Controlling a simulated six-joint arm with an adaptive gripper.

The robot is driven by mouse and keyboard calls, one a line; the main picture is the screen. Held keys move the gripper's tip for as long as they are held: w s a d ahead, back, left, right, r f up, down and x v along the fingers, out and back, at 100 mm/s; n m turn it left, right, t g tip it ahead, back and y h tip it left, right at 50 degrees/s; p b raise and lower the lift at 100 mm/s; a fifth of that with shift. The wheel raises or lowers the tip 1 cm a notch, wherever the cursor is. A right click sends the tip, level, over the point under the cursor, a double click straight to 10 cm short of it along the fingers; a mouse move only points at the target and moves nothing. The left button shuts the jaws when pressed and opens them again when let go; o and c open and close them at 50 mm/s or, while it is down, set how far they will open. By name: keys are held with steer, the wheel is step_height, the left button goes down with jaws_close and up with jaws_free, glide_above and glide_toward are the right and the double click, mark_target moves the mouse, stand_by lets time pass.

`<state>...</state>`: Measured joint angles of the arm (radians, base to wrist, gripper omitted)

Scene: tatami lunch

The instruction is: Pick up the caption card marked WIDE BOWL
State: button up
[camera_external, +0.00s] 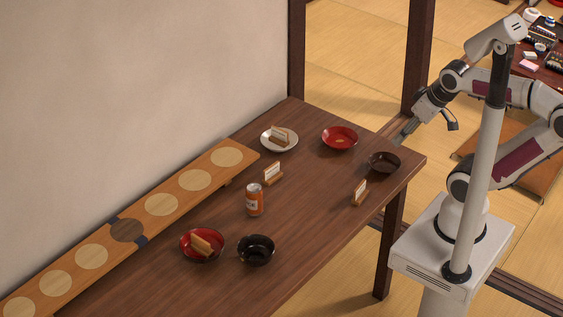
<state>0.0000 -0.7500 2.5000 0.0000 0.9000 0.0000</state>
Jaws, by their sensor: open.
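Several small caption cards in wooden holders show, but their lettering is too small to read, so I cannot tell which is marked WIDE BOWL. One card (360,193) stands on the table near its right edge, in front of a dark brown bowl. A third card (280,137) sits on a white plate. One more holder (202,243) lies tilted in a red-and-black bowl. My gripper (401,139) is open and empty, raised above the table's far right end, near the dark brown bowl and apart from every card.
A wooden board (226,179) with pale discs runs along the wall. The table's (310,220) middle front is clear.

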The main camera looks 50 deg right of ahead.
steer(key=o, duration=0.4)
steer(key=shift+c, duration=0.2)
steer(key=w+a+f+t, duration=0.15)
steer(key=w+f, duration=0.25)
steer(key=w, duration=1)
steer(key=w+a+f+t, duration=0.15)
steer(key=w+f, duration=0.25)
steer(key=w, duration=1)
steer(key=w+f+t, duration=0.1)
steer(key=w+f, duration=0.2)
steer(key=f, duration=0.4)
steer(key=w+f+t, duration=0.2)
steer(key=w+f, duration=0.1)
steer(key=f, duration=0.4)
steer(key=w+f+t, duration=0.1)
steer(key=w+f, duration=0.2)
steer(key=f, duration=0.4)
steer(key=shift+w+a+f+m+t, duration=0.1)
steer(key=shift+w+a+m+t, duration=0.2)
steer(key=shift+w+a, duration=0.1)
steer(key=shift+s+f, duration=0.15)
steer(key=shift+f, duration=0.45)
